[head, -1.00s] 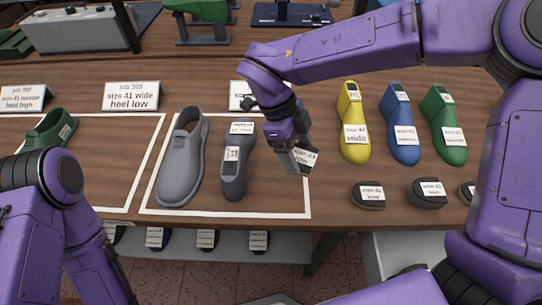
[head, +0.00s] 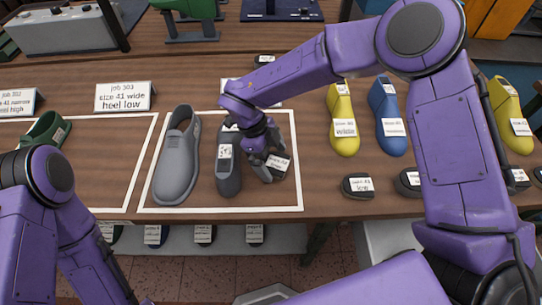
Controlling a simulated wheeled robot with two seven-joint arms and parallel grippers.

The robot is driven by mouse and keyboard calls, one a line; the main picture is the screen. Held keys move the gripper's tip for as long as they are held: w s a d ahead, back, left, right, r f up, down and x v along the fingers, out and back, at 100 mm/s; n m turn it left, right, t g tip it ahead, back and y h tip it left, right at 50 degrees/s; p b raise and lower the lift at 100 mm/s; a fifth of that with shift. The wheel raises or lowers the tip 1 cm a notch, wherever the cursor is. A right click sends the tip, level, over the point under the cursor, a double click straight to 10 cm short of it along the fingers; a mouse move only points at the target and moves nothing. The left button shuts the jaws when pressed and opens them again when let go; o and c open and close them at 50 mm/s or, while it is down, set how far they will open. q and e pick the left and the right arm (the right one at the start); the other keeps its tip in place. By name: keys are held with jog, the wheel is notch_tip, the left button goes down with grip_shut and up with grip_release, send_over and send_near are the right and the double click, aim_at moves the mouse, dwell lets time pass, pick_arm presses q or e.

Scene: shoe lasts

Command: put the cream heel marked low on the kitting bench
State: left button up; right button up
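My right gripper (head: 268,158) reaches down over the right part of a white-outlined area on the bench (head: 310,150). It is shut on a small dark heel block (head: 277,167) with a pale label; the label's text is too small to read surely. I cannot tell whether the block touches the bench. No cream-coloured heel body is plain to see. A grey shoe (head: 176,160) and a dark grey last (head: 229,172) lie left of the block, inside the outline. A card (head: 124,96) reads "size 41 wide heel low". My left gripper is out of view below.
Yellow (head: 343,125) and blue (head: 389,125) lasts stand to the right, and another yellow last (head: 512,115) farther right. Labelled heel blocks (head: 358,187) sit along the front edge. A green shoe (head: 47,132) lies in the left outline. A shelf below holds several labelled pieces.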

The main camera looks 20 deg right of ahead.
jog(key=b+v, duration=0.1)
jog(key=v, duration=1.1)
jog(key=shift+b, duration=0.4)
jog(key=shift+r, duration=0.15)
